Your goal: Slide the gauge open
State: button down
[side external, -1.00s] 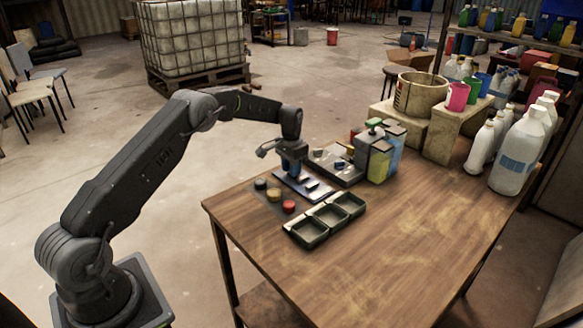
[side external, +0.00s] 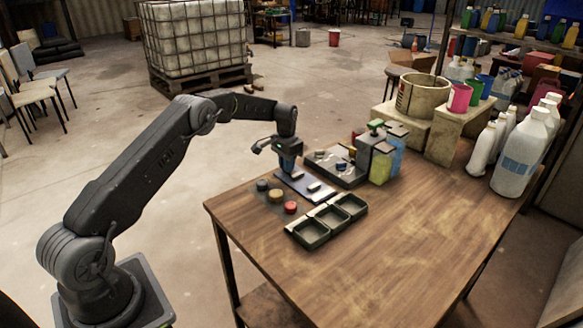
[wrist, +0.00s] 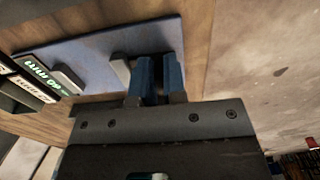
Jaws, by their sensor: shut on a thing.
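The gauge is a flat blue-grey plate (side external: 325,196) on the table's far left part; it fills the upper left of the wrist view (wrist: 100,45). Pale raised blocks stand on it, one at its front part (side external: 314,187). Another block (wrist: 122,70) lies right beside my left finger. My gripper (side external: 288,168) points down at the plate's far left end. Its two blue fingers (wrist: 159,78) are close together, shut on a gauge handle that they mostly hide. A dark label with glowing marks (wrist: 42,72) lies at the wrist view's left.
A dark three-compartment tray (side external: 327,222) is in front. A grey tray (side external: 338,170) with small pieces and coloured containers (side external: 380,165) stand behind right. The table's front right is clear.

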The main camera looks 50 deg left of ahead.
jog(key=c, duration=1.2)
grip_release()
notch_tip(320, 180, up, 14)
jog(key=shift+f, duration=0.1)
